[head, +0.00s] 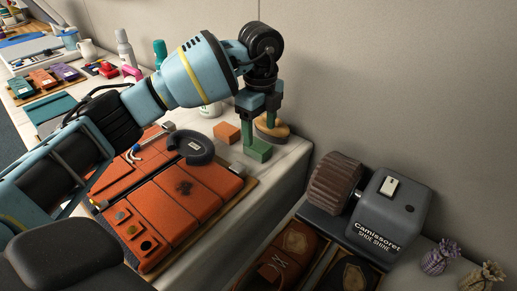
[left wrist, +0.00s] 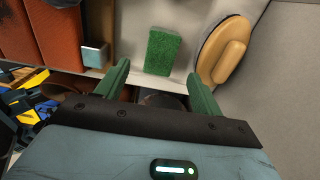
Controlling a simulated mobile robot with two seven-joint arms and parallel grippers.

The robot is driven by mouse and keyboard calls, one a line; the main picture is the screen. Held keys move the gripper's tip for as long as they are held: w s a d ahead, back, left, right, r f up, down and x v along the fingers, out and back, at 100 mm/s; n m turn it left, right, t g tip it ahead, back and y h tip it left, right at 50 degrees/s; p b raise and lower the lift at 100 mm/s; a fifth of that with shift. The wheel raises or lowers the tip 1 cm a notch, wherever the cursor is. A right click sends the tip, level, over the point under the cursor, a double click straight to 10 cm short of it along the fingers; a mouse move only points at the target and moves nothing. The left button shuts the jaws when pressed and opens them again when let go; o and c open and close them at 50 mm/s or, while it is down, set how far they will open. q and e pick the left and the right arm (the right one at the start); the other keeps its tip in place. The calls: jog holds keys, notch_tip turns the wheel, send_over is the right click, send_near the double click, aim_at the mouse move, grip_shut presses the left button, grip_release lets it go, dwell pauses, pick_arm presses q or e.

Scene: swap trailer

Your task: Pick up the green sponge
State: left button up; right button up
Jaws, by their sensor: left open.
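The green sponge (head: 259,152) is a small block on the pale tabletop near its right edge, partly covered by a finger in the head view. It shows in full in the left wrist view (left wrist: 162,52), just beyond the fingertips and between their lines. My left gripper (head: 260,118) points down over the sponge with its green fingers spread. In the left wrist view the gripper (left wrist: 159,76) is open with nothing between its fingers. Contact with the sponge cannot be told. My right gripper is not in view.
A round wooden brush (left wrist: 225,50) lies close right of the sponge. An orange block (head: 227,132) sits to its left. The orange leather case (head: 180,187) fills the table at left. The wall (head: 400,80) is behind, and a shoe-shine machine (head: 388,211) stands at right.

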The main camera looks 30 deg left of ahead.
aim_at(259, 145)
pick_arm(q)
jog(key=shift+f, duration=2.95)
jog(key=c, duration=1)
